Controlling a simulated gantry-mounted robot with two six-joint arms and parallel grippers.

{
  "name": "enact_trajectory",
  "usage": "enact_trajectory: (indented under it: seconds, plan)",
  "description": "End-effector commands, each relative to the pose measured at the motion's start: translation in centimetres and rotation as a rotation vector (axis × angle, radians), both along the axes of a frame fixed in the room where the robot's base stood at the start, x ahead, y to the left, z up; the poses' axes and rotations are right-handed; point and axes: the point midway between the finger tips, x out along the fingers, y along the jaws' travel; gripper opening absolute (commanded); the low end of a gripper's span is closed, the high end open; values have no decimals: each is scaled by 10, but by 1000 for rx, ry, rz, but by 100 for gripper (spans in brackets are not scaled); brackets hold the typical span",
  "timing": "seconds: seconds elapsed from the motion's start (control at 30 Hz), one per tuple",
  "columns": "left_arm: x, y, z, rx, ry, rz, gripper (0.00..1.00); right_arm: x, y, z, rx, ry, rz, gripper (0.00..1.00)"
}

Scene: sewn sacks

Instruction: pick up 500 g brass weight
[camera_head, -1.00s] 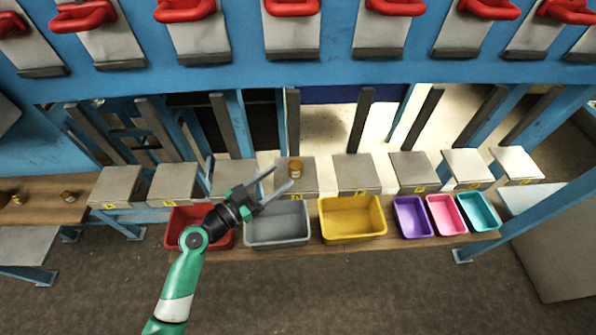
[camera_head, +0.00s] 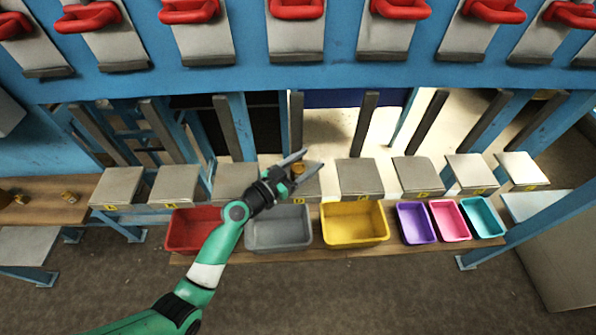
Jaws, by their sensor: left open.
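A small brass weight (camera_head: 298,169) sits on a grey platform (camera_head: 306,185) behind the grey bin. My left gripper (camera_head: 305,162) is open, with its two fingers reaching to either side of this weight. I cannot tell whether the fingers touch it. Two more small brass-coloured pieces, one at the front (camera_head: 69,197) and one farther left (camera_head: 21,199), stand on the wooden table at the left. Their markings are too small to read. My right gripper is not in view.
A red bin (camera_head: 190,247), a grey bin (camera_head: 280,246), a yellow bin (camera_head: 355,238) and smaller purple (camera_head: 416,238), pink (camera_head: 450,236) and teal (camera_head: 484,233) bins stand in a row before the platforms. Dark posts rise behind the platforms.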

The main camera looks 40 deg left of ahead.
Motion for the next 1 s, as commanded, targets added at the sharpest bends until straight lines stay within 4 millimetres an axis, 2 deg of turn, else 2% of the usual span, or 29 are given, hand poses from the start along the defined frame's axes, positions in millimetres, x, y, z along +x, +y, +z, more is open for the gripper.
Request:
enact_trajectory:
  seconds: [0.03,0.37,0.83,1.0]
  plan:
    - [0,0,0,0,0,0,59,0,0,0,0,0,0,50]
    - [0,0,0,0,0,0,0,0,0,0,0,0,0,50]
    - [0,0,2,0,-3,1,0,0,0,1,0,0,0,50]
    - [0,0,11,0,-4,0,0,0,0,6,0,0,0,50]
